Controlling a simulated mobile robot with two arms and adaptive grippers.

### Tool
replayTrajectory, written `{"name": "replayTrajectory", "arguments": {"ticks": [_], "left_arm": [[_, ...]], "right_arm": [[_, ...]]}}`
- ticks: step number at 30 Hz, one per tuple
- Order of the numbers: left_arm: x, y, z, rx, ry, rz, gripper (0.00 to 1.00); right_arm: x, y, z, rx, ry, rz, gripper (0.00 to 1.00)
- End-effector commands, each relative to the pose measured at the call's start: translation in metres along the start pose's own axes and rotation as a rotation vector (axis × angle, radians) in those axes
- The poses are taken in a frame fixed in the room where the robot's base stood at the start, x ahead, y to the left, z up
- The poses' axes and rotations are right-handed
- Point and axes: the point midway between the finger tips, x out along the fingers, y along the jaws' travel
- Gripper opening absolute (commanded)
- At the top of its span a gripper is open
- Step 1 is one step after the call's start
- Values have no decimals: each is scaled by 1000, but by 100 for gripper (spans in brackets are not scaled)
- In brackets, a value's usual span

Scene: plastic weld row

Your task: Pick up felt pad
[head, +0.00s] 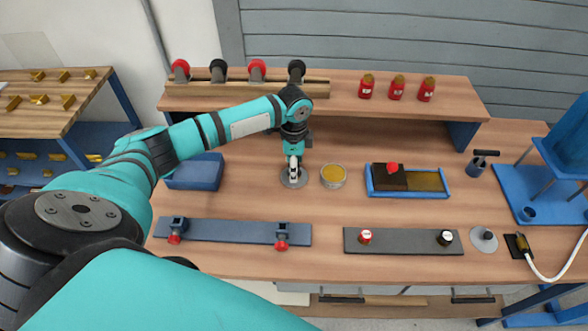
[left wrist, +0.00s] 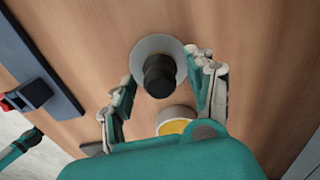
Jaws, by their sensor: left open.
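A round grey disc with an upright black knob, which looks like the felt pad, lies flat on the wooden bench in the left wrist view (left wrist: 147,50). In the head view the disc (head: 300,184) is mostly hidden under my left gripper (head: 293,172). My left gripper is open and points down at it. In the left wrist view the fingers (left wrist: 165,82) stand on either side of the black knob, apart from it. I cannot tell from the pictures whether the disc is felt. My right gripper is not in view.
A tin with yellow content (head: 333,175) stands close right of the disc. A blue tray (head: 408,193) is further right, a blue box (head: 195,172) to the left. Strips with knobs (head: 232,230) lie in front. A shelf (head: 330,91) with red bottles (head: 397,88) is behind.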

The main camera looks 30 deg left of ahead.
Motion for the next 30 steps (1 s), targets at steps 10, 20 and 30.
{"name": "replayTrajectory", "arguments": {"ticks": [10, 20, 30], "left_arm": [[0, 0, 0, 0, 0, 0, 21], [-1, 0, 0, 0, 0, 0, 0], [-39, -1, -1, 0, 3, -4, 0]], "right_arm": [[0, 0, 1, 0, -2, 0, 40], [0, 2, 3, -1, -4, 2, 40], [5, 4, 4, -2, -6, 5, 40]]}}
